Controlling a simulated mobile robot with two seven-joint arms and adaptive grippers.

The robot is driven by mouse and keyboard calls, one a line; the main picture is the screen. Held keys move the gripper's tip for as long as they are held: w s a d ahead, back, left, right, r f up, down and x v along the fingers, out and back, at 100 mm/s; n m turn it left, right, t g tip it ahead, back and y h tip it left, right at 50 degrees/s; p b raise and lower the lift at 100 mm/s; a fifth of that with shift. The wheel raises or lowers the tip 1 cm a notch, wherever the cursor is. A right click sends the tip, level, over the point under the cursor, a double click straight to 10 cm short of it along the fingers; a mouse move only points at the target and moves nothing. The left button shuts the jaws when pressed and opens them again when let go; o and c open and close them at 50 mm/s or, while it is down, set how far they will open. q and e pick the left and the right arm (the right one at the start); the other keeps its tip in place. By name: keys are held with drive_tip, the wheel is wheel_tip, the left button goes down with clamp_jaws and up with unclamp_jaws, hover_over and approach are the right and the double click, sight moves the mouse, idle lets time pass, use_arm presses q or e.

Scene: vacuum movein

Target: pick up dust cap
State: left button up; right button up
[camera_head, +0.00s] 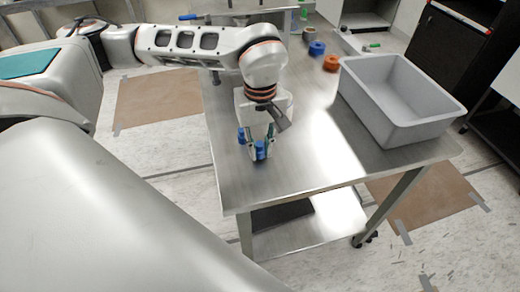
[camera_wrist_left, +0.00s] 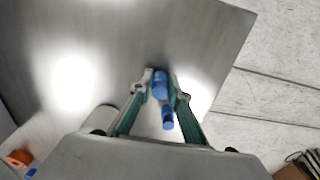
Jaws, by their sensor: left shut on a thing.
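My left gripper (camera_head: 257,147) is over the front left part of the metal table (camera_head: 310,165), pointing down. Its fingers are shut on a small blue cap (camera_head: 261,152), the dust cap as far as I can tell. In the left wrist view the blue cap (camera_wrist_left: 160,85) sits between the fingertips. A second blue piece (camera_wrist_left: 167,118) shows between the fingers, nearer the palm in that picture; I cannot tell whether it is a separate thing. I cannot tell whether the cap touches the table. My right gripper is not in view.
A large empty-looking grey bin (camera_head: 385,123) stands at the table's right side. A blue ring-like piece (camera_head: 317,48) and an orange one (camera_head: 331,64) stand farther back. The front right tabletop is clear. The table's front edge is close to my left gripper.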

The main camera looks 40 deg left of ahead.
sight(260, 145)
use_arm(q)
wheel_tip(260, 145, up, 19)
drive_tip(key=p, duration=0.1)
drive_tip(key=shift+p, duration=0.35)
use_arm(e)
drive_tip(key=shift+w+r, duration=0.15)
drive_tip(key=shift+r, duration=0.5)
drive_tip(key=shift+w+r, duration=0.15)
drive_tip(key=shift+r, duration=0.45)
